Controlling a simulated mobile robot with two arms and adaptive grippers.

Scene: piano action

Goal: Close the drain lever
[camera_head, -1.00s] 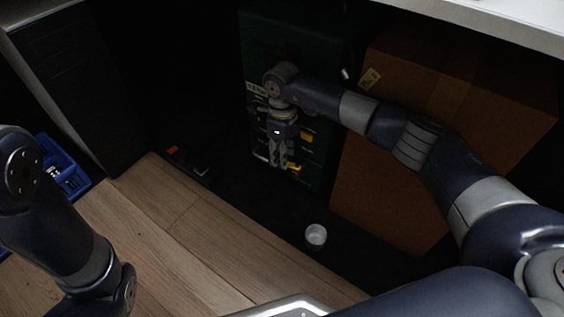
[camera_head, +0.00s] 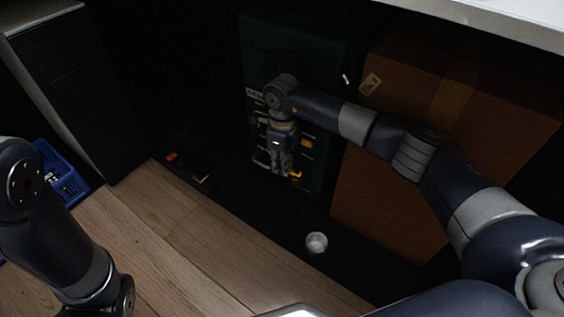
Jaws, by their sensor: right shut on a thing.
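The dark green cabinet (camera_head: 318,62) stands in shadow at the back, with small fittings on its front. A yellow lever-like part (camera_head: 296,174) shows low on that front, beside my right fingertips. Another yellow part (camera_head: 306,143) is a little higher. My right gripper (camera_head: 282,168) points down at the cabinet front and is shut on a part there, seemingly the lower yellow lever. The fingers hide most of that part, and its exact position is hard to tell. My left arm is at the left edge; its gripper is out of view.
A large brown cardboard box (camera_head: 420,175) stands right of the cabinet, beneath my right arm. A small white cup (camera_head: 316,243) sits on the dark floor in front. A blue bin (camera_head: 62,178) is at the left, beside a dark cabinet (camera_head: 85,90). Wooden floor (camera_head: 180,235) lies clear in front.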

